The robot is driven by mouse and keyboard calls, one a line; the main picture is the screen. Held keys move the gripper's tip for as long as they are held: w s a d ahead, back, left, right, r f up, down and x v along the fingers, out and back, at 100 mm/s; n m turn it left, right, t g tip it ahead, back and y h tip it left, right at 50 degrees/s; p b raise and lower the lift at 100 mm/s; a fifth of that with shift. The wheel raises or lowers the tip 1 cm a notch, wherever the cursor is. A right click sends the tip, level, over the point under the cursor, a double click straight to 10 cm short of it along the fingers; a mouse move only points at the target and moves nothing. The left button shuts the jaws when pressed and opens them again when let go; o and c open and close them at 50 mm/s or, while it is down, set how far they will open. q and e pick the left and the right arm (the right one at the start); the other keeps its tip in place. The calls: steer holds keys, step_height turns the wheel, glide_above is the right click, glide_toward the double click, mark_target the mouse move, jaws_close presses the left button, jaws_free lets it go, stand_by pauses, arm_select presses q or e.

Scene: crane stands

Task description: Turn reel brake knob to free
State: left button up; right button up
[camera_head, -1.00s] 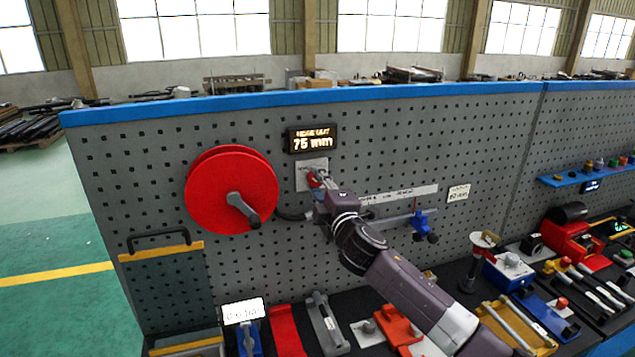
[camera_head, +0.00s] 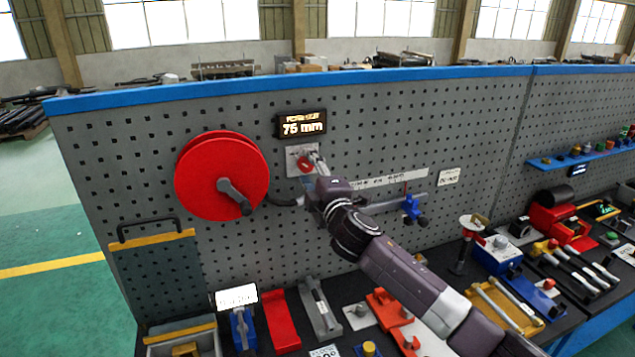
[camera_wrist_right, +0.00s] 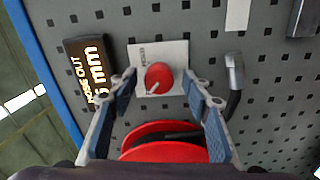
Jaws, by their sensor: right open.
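The red brake knob (camera_head: 305,163) sits on a pale plate (camera_head: 293,168) on the grey pegboard, under the display and right of the reel. In the wrist view the knob (camera_wrist_right: 159,76) is round and red with a light pointer mark, and lies beyond and between my fingertips. My right gripper (camera_wrist_right: 160,85) is open, its two fingers on either side of the knob with gaps; in the head view it (camera_head: 316,160) is in front of the plate and partly hides it. The red reel (camera_head: 222,175) with its grey crank hangs to the left. My left gripper is not in view.
A display (camera_head: 302,124) reading 75 mm is above the knob. A ruled rail (camera_head: 400,180) with a blue slider (camera_head: 411,208) runs to the right. The bench below holds several tools and fixtures. A handled panel (camera_head: 155,270) stands at lower left.

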steer(key=v, duration=1.1)
steer(key=shift+s, duration=0.15)
steer(key=shift+d, duration=0.1)
